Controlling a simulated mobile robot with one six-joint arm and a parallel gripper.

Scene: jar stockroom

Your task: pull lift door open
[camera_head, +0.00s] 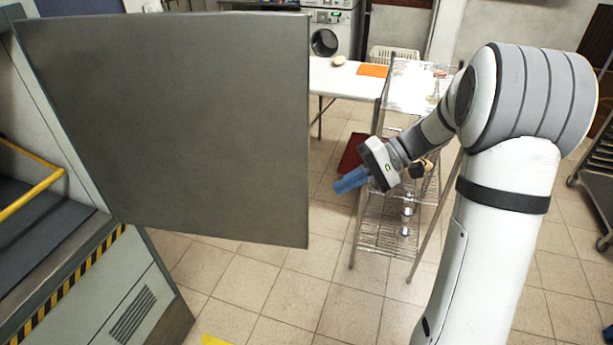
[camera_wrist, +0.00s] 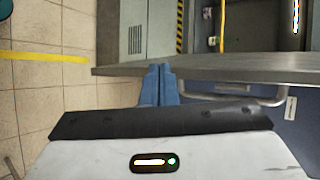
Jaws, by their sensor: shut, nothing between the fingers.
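The lift door (camera_head: 165,130) is a flat grey panel that stands swung out from the lift (camera_head: 110,270) on the left. In the wrist view the door (camera_wrist: 230,74) shows nearly edge-on, with a silver bar handle (camera_wrist: 268,100) on its lower side. My gripper (camera_head: 347,182) has blue fingers that are shut and empty. In the head view it is right of the door's free edge, apart in the picture. In the wrist view the fingertips (camera_wrist: 159,68) overlap the door's edge, left of the handle. I cannot tell whether they touch it.
The lift opening shows a yellow rail (camera_head: 35,192) and a dark floor. A wire rack (camera_head: 385,235) with small items stands behind my gripper. A white table (camera_head: 335,82) and a washing machine (camera_head: 330,35) are further back. Tiled floor (camera_head: 290,295) below the door is mostly clear.

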